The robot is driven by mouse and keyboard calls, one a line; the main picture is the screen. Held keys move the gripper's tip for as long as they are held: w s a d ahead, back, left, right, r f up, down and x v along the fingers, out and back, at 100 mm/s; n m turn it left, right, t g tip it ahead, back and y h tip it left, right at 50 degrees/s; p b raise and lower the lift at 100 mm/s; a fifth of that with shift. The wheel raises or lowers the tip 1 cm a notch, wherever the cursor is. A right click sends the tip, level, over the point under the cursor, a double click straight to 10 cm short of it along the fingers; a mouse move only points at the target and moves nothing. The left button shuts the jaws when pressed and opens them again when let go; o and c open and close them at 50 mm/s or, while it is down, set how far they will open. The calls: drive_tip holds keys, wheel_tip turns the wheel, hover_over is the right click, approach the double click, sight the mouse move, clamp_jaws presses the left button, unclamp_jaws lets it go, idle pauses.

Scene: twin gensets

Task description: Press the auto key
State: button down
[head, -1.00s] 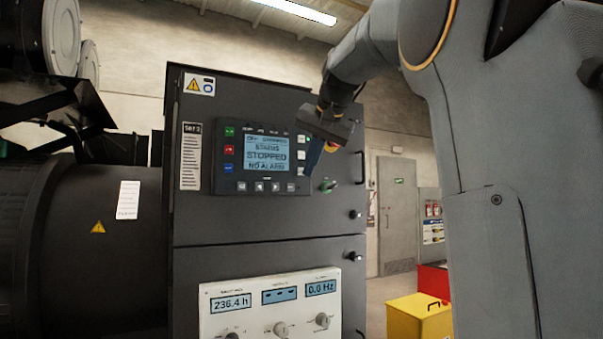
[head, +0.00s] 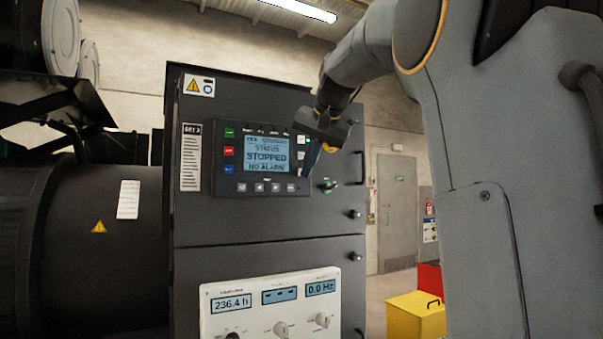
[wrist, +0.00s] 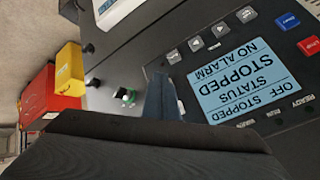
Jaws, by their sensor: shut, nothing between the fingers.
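The controller panel (head: 225,170) on the dark cabinet has a lit screen (head: 267,164) reading STOPPED and NO ALARM. Green, red and blue keys (head: 229,169) line its left side. In the wrist view the panel appears turned over, with the blue key (wrist: 288,22) and red key (wrist: 310,46) at upper right; I cannot surely read which key is marked auto. My gripper (head: 309,168) is shut and empty at the panel's right edge, across the screen from the coloured keys. Its fingers (wrist: 162,97) hide part of the right-hand keys. I cannot tell whether they touch the panel.
A green-marked rotary switch (head: 327,186) sits just right of the panel. Several grey keys (head: 260,188) run below the screen. A white instrument panel (head: 260,310) is lower on the cabinet. Yellow (head: 412,318) and red boxes (head: 430,277) stand on the floor to the right.

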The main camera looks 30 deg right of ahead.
drive_tip(key=shift+w, duration=0.35)
drive_tip(key=shift+s, duration=0.15)
idle(0.3)
drive_tip(key=shift+s, duration=0.8)
drive_tip(key=s+b, duration=0.1)
drive_tip(key=s, duration=0.5)
drive_tip(key=shift+b, duration=0.35)
drive_tip(key=shift+d, duration=0.1)
idle(0.3)
